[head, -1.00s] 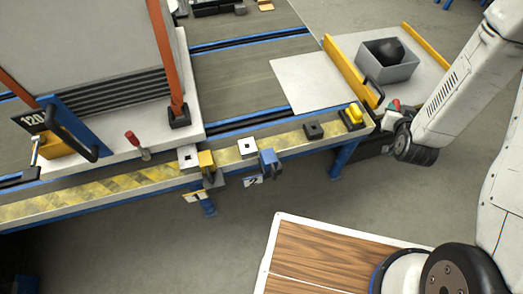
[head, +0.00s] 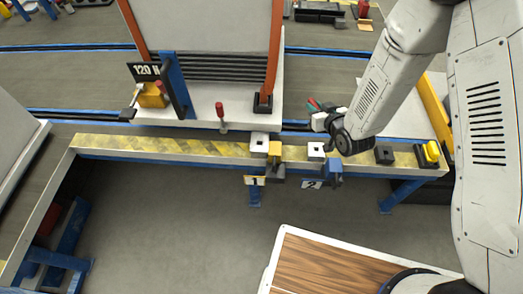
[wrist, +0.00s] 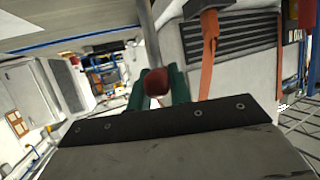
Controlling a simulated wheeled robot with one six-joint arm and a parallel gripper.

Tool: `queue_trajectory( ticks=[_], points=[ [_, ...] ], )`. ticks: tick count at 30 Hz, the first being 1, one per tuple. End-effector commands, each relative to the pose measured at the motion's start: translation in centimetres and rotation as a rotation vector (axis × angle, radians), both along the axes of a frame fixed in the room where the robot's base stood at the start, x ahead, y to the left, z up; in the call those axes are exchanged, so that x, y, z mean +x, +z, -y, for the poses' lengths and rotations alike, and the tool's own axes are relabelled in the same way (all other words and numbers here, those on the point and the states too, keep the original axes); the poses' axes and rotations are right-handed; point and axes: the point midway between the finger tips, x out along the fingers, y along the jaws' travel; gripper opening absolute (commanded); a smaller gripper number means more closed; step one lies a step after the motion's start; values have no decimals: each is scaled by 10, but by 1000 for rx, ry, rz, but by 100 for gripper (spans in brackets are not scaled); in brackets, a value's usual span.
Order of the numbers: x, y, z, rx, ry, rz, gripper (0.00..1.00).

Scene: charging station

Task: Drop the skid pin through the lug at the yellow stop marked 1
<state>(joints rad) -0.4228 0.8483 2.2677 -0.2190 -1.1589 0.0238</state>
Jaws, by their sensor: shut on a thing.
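My gripper (head: 322,112) hangs over the rail, to the right of the yellow stop (head: 274,150) and above the blue stop. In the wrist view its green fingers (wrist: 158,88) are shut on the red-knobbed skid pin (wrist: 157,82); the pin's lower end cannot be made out. The sign marked 1 (head: 255,181) hangs below the yellow stop. A pale lug with a dark square hole (head: 259,139) sits just left of and behind that stop. My gripper is apart from the lug.
The blue stop (head: 331,168), with sign 2 (head: 311,184), has a similar pale holed plate (head: 316,148) beside it. A dark holed block (head: 384,155) and yellow button (head: 429,153) are farther right. A red-handled piece (head: 220,115) stands on the skid (head: 205,106) near the lug.

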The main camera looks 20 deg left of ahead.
Motion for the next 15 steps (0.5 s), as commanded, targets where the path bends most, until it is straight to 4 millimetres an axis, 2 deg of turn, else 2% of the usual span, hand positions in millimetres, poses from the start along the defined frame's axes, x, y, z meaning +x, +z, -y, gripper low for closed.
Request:
queue_trajectory(
  ticks=[1, 3, 6, 10, 12, 15],
  points=[
    [-10, -3, -35, -1, 75, 1, 0],
    [-23, -5, -73, -3, 162, 4, 0],
    [-43, -9, -117, -6, 263, 6, 0],
    [-62, -12, -153, -11, 348, 10, 0],
    [-68, -13, -163, -12, 374, 12, 0],
    [-72, -24, -169, -15, 389, 8, 0]
  ],
)
